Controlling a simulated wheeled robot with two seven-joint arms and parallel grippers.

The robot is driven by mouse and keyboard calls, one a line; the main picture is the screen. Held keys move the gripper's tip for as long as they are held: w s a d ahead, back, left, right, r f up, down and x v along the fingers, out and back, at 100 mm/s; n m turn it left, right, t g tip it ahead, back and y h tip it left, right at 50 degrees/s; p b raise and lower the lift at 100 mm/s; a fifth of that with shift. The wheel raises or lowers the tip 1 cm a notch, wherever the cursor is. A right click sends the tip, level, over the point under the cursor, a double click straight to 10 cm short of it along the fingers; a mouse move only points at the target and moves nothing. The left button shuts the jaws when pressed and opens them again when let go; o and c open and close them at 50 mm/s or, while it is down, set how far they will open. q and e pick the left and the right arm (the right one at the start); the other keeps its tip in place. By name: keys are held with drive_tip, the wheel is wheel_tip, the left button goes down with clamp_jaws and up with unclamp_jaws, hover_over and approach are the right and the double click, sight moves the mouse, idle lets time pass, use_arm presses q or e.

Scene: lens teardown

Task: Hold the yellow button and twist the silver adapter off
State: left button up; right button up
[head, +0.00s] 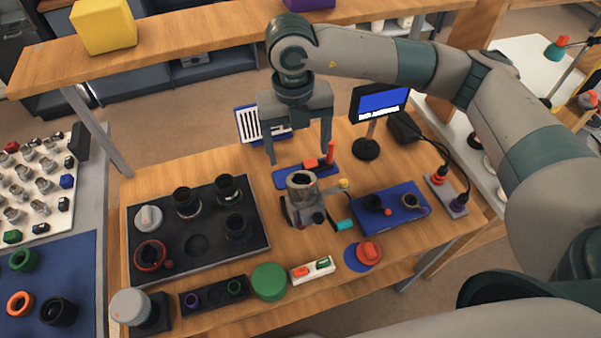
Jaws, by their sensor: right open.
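The silver adapter (301,179) is a short metal ring with a dark opening. It sits on top of a small grey device (303,208) standing near the middle of the wooden table. The yellow button (343,184) sticks out at the right of this device, near the adapter's height. My right gripper (297,158) is open, with its two fingers pointing down above and behind the adapter. Nothing shows between the fingers, and they look apart from the adapter. My left gripper is not in view.
A black tray (137,228) with lens parts lies left of the device. A blue mat (365,208) with small parts lies to the right. A display (379,103) on a stand is behind. A green disc (269,281) lies in front. A raised wooden shelf (165,38) spans the back.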

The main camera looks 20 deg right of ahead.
sight(300, 182)
drive_tip(key=f+p, duration=0.1)
drive_tip(key=f, duration=0.2)
drive_tip(key=f+p, duration=0.1)
drive_tip(key=f, duration=0.2)
drive_tip(key=f+p, duration=0.1)
drive_tip(key=f, duration=0.3)
drive_tip(key=shift+d+f+p, duration=0.1)
drive_tip(key=shift+d+p, duration=0.15)
drive_tip(key=shift+p, duration=0.1)
drive_tip(key=shift+f, duration=0.75)
drive_tip(key=c, duration=1.2)
drive_tip(key=shift+f+n+y+b, duration=0.1)
drive_tip(key=shift+n+y+b, duration=0.2)
drive_tip(key=shift+n+b, duration=0.9)
drive_tip(key=shift+b, duration=0.2)
